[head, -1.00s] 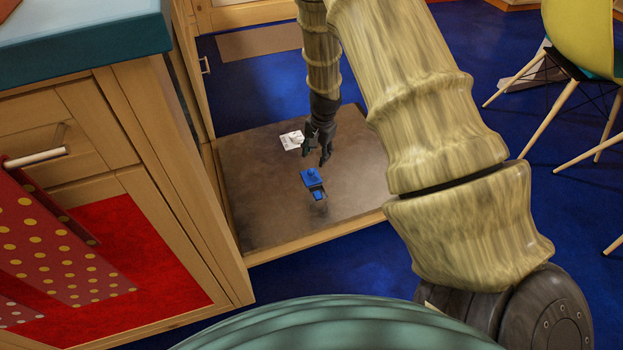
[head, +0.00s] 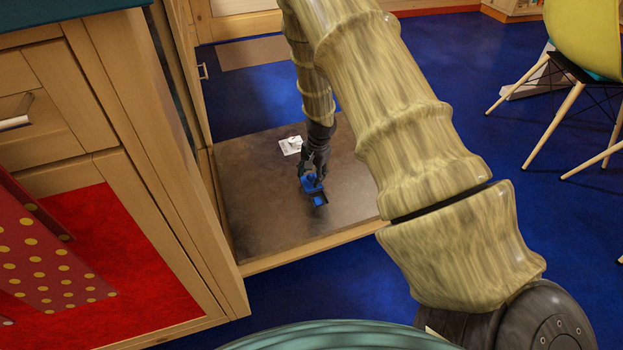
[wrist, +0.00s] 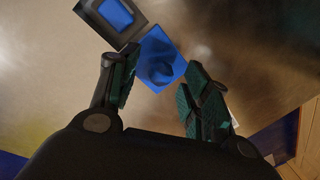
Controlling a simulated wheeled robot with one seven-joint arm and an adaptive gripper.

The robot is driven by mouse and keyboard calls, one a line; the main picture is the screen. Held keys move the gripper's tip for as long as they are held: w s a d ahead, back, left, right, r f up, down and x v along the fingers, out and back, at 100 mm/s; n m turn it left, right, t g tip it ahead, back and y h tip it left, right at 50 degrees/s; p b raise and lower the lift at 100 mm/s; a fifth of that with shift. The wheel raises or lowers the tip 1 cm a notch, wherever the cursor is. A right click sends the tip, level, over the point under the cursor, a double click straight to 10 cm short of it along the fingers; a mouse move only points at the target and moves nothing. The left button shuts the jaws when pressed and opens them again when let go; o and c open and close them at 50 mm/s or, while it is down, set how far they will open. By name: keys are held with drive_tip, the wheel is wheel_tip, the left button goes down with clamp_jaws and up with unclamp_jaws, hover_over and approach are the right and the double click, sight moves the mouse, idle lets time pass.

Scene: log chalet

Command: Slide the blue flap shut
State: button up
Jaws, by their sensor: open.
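The blue flap (wrist: 160,70) is a flat blue plate with a raised blue knob. In the wrist view it lies between the two fingers of my gripper (wrist: 161,62). A dark square frame (wrist: 92,8) with a blue patch (wrist: 117,13) inside sits at its upper left, meeting the flap's edge. In the head view the flap (head: 310,184) is small and partly covered by my gripper (head: 313,178), which points down over it. My gripper is open, a finger on either side of the knob. I cannot tell whether the fingers touch it.
The brown board (head: 255,215) under the flap is mostly bare. A white card (head: 290,146) lies on it behind my gripper. A wooden cabinet (head: 190,220) stands close on the left. A yellow chair (head: 585,45) is at the far right on blue floor.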

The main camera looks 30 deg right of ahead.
drive_tip(key=shift+w+f, duration=0.1)
drive_tip(key=shift+f, duration=0.25)
clamp_jaws()
